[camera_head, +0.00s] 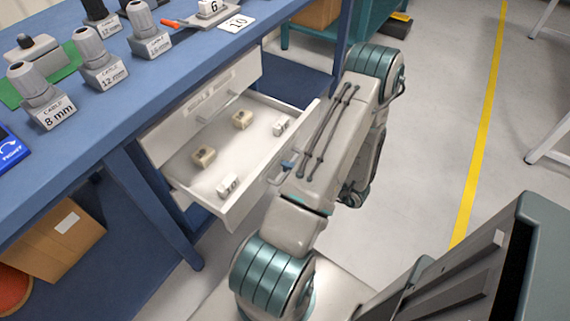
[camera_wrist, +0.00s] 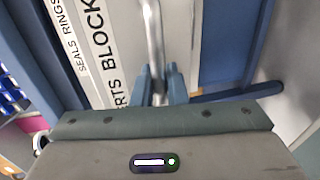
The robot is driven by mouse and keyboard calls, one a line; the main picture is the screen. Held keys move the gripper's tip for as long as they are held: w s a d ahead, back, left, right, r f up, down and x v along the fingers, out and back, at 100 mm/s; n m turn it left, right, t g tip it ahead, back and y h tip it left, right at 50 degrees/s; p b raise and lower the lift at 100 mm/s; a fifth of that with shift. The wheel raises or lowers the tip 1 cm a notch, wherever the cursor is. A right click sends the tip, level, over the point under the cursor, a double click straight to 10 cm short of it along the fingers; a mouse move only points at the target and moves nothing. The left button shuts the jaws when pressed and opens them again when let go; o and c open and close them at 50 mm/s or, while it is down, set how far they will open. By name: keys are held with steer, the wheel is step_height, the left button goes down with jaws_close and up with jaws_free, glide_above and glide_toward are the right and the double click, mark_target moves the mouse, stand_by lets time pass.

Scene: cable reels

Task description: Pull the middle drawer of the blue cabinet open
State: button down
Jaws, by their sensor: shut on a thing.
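Under the blue bench is a drawer cabinet with a closed white upper drawer front (camera_head: 215,98). The drawer below it (camera_head: 232,152) stands well out, with several small beige and white blocks lying inside. My gripper (camera_wrist: 159,84) is at the front of this open drawer. In the wrist view its two blue fingers are shut on the metal bar handle (camera_wrist: 154,35). In the head view my arm hides most of the drawer's front and the handle.
Grey cable glands (camera_head: 100,62) with size labels stand on the bench top (camera_head: 150,90). A cardboard box (camera_head: 55,240) sits on the bench's low shelf. A blue bench leg (camera_head: 160,200) stands left of the drawer. Grey floor with a yellow line (camera_head: 480,130) is clear at right.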

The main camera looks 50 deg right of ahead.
steer(key=c, duration=1.8)
jaws_free()
steer(key=shift+s, duration=0.15)
steer(key=p+v, duration=0.1)
steer(key=v, duration=1.2)
steer(key=shift+s, duration=0.3)
steer(key=shift+r, duration=0.15)
